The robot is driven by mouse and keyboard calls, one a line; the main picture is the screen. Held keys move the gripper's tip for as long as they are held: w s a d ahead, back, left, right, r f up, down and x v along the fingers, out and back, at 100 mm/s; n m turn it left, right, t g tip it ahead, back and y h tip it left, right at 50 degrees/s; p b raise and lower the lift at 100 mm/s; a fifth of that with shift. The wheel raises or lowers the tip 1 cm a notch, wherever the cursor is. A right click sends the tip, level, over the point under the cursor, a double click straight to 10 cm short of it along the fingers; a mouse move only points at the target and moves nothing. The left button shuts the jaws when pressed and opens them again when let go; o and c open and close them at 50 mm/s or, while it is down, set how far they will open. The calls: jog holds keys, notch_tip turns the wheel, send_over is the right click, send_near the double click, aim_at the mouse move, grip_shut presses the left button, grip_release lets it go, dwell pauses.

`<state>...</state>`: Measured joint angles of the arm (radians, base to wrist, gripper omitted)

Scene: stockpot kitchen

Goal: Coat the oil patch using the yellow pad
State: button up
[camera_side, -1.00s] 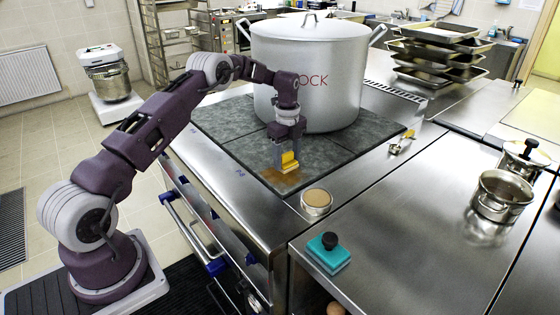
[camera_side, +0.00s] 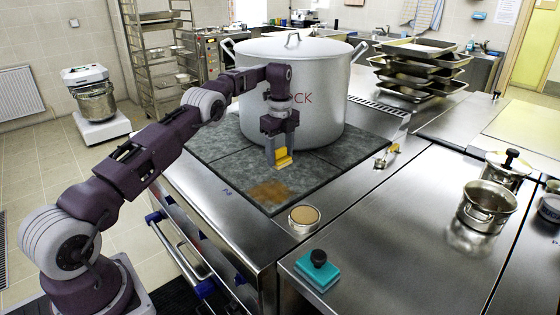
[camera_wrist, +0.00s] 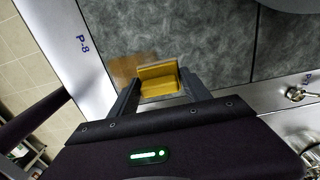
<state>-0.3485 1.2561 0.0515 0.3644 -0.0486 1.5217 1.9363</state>
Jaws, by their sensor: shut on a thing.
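The yellow pad (camera_side: 283,157) is between the fingers of my gripper (camera_side: 281,160), which is shut on it. The wrist view also shows the yellow pad (camera_wrist: 158,80) between the two fingers. The oil patch (camera_side: 270,190) is a brown stain on the dark grey stone slab, near its front corner. In the side view the pad is above and behind the patch, seemingly off the slab. In the wrist view part of the oil patch (camera_wrist: 126,66) shows beside and beyond the pad; the pad hides some of it.
A big grey stockpot (camera_side: 325,110) stands on the slab (camera_side: 222,160) close behind my gripper. A small round tub (camera_side: 304,218) and a teal block with a black knob (camera_side: 318,272) are at the front right. A metal pot (camera_side: 487,205) stands farther right.

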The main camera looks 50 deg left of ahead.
jog(key=shift+r, duration=0.65)
dwell(0.4)
